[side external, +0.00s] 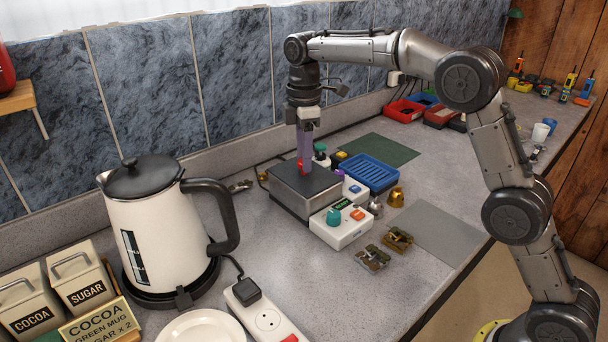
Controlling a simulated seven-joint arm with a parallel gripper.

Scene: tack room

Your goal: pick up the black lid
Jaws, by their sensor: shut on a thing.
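A flat black lid (319,184) lies on top of a grey metal box (291,199) in the middle of the counter. It looks level, and I cannot tell whether there is a gap under it. My gripper (305,162) points straight down over the lid, with its purple fingers shut. A small red part shows at the fingertips, close above the lid. It looks like the lid's handle, but the hold itself is too small to see clearly. The kettle (163,238) at the left also has a black top.
A white control box (341,228) with coloured knobs stands in front of the metal box. A blue tray (369,173) and a brass cup (396,197) are to the right. Small metal parts (372,258) lie nearer. A grey mat (440,234) is bare.

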